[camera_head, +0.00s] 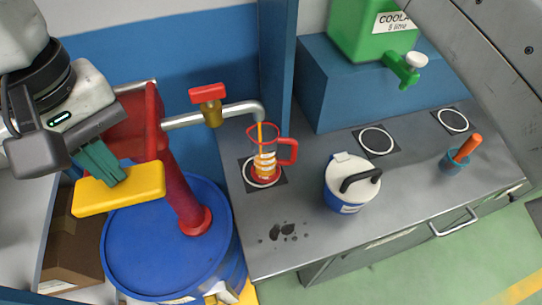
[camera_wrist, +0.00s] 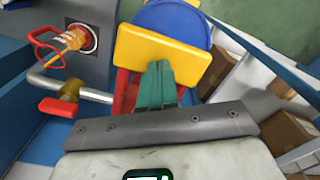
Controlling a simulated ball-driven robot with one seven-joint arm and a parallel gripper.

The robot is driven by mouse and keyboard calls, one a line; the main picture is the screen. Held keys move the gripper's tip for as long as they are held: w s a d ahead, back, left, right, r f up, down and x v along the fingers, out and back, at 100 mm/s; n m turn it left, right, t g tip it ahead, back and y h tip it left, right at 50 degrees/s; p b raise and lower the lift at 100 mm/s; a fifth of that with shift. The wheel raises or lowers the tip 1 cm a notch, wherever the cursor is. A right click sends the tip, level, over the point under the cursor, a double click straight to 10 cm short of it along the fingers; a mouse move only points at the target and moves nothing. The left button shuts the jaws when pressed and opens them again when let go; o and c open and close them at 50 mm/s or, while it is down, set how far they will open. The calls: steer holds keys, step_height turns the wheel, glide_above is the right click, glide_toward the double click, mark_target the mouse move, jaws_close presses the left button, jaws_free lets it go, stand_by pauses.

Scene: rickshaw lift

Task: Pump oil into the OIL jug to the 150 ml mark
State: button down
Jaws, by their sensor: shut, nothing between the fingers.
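The clear OIL jug (camera_head: 265,158) with a red rim and handle stands upright under the spout (camera_head: 240,109) on a ringed dark pad. An orange stream runs from the spout into it, and orange oil shows inside; I cannot read its level against the marks. It also shows in the wrist view (camera_wrist: 62,41). The red pump (camera_head: 181,185) has a wide yellow handle pad (camera_head: 130,189) and stands on a blue drum (camera_head: 140,250). My gripper (camera_head: 116,178) is shut and empty, its teal fingertips at the yellow pad (camera_wrist: 185,55), apparently touching it.
A red-handled tap (camera_head: 207,94) sits on the spout pipe. A blue post (camera_head: 277,60) stands behind the jug.

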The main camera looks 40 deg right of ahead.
steer(key=shift+f+b, duration=1.25)
steer(key=shift+f, duration=0.8)
steer(key=shift+r, duration=0.2)
step_height(320, 180, up, 10)
steer(key=p, duration=0.7)
steer(key=shift+r, duration=0.15)
steer(key=shift+f+b, duration=3.3)
steer(key=shift+f, duration=1.9)
steer(key=shift+r, duration=0.15)
step_height(320, 180, up, 10)
steer(key=p, duration=0.7)
steer(key=shift+r, duration=0.1)
